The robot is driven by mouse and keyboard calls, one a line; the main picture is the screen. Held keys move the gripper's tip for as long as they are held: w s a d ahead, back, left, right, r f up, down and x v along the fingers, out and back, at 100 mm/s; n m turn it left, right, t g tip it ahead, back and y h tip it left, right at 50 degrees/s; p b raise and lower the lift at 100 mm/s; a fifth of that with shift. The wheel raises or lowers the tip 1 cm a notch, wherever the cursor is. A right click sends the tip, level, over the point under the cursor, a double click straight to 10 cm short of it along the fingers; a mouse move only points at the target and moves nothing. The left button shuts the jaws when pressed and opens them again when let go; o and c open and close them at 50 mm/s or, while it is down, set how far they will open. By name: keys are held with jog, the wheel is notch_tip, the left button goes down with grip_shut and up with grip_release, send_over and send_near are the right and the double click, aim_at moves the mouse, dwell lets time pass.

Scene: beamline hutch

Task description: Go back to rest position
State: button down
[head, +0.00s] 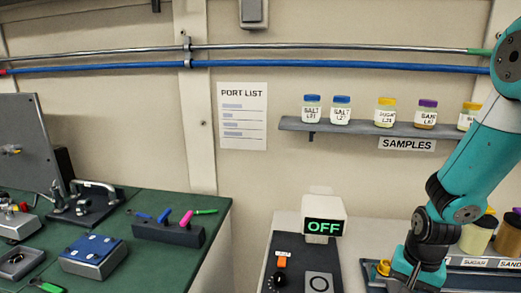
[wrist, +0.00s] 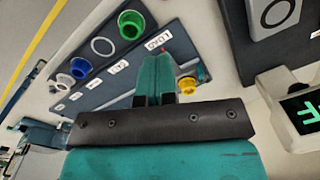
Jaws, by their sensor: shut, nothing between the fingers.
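My teal arm comes down from the upper right in the head view. My gripper (head: 402,270) is low at the right, over the near edge of the bench. In the wrist view my gripper (wrist: 156,65) has its teal fingers together, with nothing between them. The fingers are above a dark labelled rack (wrist: 103,80), close to its end marked LOAD. Whether the fingertips touch the rack cannot be told.
The rack carries green (wrist: 131,25), blue (wrist: 81,68) and yellow (wrist: 187,85) round pieces. A display box reading OFF (head: 323,218) stands left of my gripper. Jars sit on the SAMPLES shelf (head: 360,128) behind. A green bench (head: 150,263) is at left.

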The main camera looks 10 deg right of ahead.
jog(key=s+a+r+n+y+b, duration=0.1)
jog(key=s+a+r+n, duration=0.3)
jog(key=a, duration=0.5)
jog(key=s+a+r+n+y+b, duration=0.2)
jog(key=s+a+r+n, duration=0.1)
jog(key=a+r+n, duration=0.3)
notch_tip(320, 180, up, 3)
jog(key=a, duration=0.2)
jog(key=shift+s+a+b, duration=0.35)
jog(key=shift+a, duration=0.05)
jog(key=c, duration=1.7)
grip_release()
jog(key=s+a+r+n, duration=0.1)
jog(key=s, duration=0.1)
jog(key=s+a+r+n, duration=0.1)
jog(key=s+n, duration=0.1)
jog(key=s+a+r+n+b, duration=0.1)
jog(key=s, duration=0.1)
jog(key=shift+s+a+r+n+y, duration=0.15)
jog(key=shift+s+a+n+y, duration=0.05)
jog(key=shift+s+n+y, duration=0.1)
jog(key=o, duration=0.4)
jog(key=shift+s+a+r, duration=0.1)
jog(key=shift+s, duration=0.25)
jog(key=shift+o, duration=0.7)
jog(key=shift+n, duration=0.3)
